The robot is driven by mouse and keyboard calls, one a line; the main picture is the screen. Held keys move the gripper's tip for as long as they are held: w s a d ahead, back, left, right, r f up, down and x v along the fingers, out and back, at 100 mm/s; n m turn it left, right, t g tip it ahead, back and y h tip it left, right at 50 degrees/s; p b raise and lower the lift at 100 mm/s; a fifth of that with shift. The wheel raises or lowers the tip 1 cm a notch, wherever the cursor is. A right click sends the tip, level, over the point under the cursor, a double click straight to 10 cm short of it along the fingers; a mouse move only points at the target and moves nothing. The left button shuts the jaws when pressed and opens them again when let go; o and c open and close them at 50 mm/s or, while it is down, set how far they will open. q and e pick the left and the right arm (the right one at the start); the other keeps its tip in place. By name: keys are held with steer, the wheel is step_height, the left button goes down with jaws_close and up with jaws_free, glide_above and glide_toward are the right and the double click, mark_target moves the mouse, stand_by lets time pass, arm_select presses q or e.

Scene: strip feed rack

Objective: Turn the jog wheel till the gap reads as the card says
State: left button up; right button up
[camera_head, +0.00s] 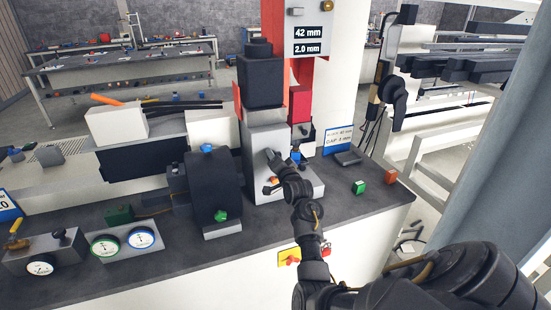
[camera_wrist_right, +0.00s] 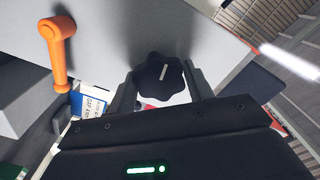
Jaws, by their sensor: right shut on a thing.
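The jog wheel (camera_wrist_right: 158,76) is a black lobed knob with a white mark, on a grey housing in the right wrist view. My right gripper (camera_wrist_right: 165,90) is shut on it, one finger on each side. In the head view my right gripper (camera_head: 274,167) is at the front of the grey press base and hides the wheel. The display (camera_head: 307,40) reads 42 mm above and 2.0 mm below. The blue-and-white card (camera_head: 338,140) stands right of the press; its lower line starts with GAP, its figure too small to be sure. My left gripper is out of view.
An orange lever (camera_wrist_right: 58,50) sits beside the wheel. A dark roller unit (camera_head: 213,185) stands left of the press. Green (camera_head: 359,187) and orange-red (camera_head: 391,177) blocks lie to the right. Gauges (camera_head: 125,243) stand front left. The bench's front right is mostly clear.

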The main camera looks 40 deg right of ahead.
stand_by(0.4)
steer(key=o, duration=1)
steer(key=shift+b+v, duration=1.15)
steer(key=shift+v, duration=4.2)
